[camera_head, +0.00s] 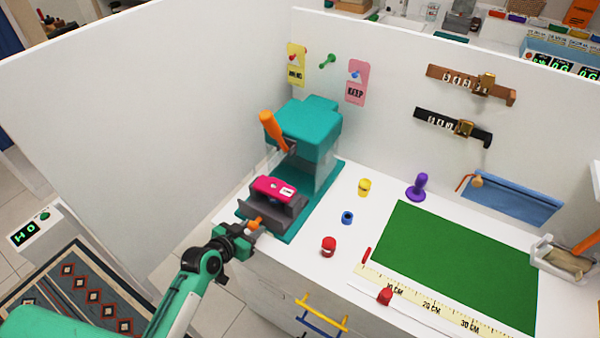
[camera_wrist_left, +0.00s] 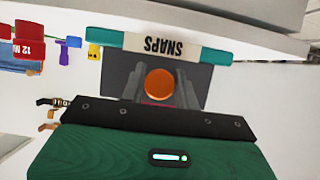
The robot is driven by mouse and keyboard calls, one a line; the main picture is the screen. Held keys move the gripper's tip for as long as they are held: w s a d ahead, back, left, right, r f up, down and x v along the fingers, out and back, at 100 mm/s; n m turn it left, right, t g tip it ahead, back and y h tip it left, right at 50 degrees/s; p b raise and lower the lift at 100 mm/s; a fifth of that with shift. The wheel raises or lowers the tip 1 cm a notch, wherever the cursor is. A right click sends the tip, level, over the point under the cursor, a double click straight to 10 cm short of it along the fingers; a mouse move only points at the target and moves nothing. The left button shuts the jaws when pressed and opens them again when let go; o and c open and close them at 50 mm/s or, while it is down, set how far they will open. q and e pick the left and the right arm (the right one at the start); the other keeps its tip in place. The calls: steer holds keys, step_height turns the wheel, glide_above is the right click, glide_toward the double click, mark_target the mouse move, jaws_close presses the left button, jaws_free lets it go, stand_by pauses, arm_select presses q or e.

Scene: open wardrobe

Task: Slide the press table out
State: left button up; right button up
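The teal press (camera_head: 310,128) with an orange lever (camera_head: 270,128) stands at the counter's left end. Its grey press table (camera_head: 285,216) sits low at the front, with a pink block (camera_head: 272,189) on top and an orange knob (camera_head: 255,223) on its near face. My left gripper (camera_head: 249,227) is at the knob. In the left wrist view the orange knob (camera_wrist_left: 160,82) lies between the two grey fingers (camera_wrist_left: 160,88); whether they touch it is unclear. The press base shows an upside-down "SNAPS" label (camera_wrist_left: 165,45). My right gripper is out of view.
A yellow piece (camera_head: 364,187), a blue piece (camera_head: 347,217) and a red piece (camera_head: 328,246) stand right of the press. Further right are a purple stamp (camera_head: 417,187) and a green mat (camera_head: 455,265). A white wall (camera_head: 180,110) rises at left.

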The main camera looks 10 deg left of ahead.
arm_select(q)
steer(key=shift+o, duration=1)
steer(key=shift+s, duration=0.15)
steer(key=shift+s+a, duration=0.2)
steer(key=shift+s, duration=0.25)
steer(key=shift+o, duration=0.2)
steer(key=shift+o, duration=1)
steer(key=shift+s+p, duration=0.1)
steer(key=shift+p, duration=0.2)
steer(key=shift+s+a, duration=0.15)
steer(key=shift+s, duration=0.1)
steer(key=shift+s, duration=0.2)
